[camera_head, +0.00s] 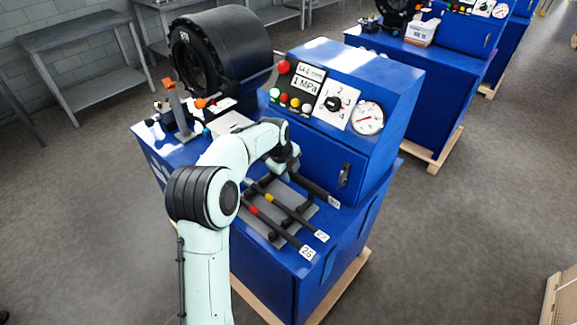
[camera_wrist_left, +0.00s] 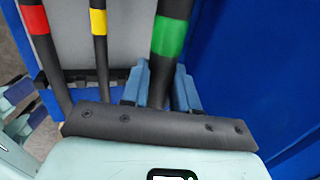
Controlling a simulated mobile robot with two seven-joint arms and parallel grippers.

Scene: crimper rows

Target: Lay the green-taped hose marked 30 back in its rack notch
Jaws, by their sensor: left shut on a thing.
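The green-taped hose is a thick black hose; its green band (camera_wrist_left: 170,38) shows in the left wrist view. In the head view this hose (camera_head: 312,188) lies nearest the blue cabinet, and its white end tag (camera_head: 334,203) is small. My left gripper (camera_wrist_left: 162,84) is shut on the hose behind the band; it also shows in the head view (camera_head: 286,168), with its fingertips mostly hidden. The grey rack (camera_head: 259,226) lies below and beside it. I cannot tell whether the hose touches its notch. My right gripper is not in view.
A red-taped hose (camera_head: 275,225) and a yellow-taped hose (camera_head: 290,210) lie side by side on the rack. The blue cabinet (camera_head: 340,165) with gauge and dial rises close behind the held hose. A black drum (camera_head: 225,55) and small tools stand further left. The bench's front right is clear.

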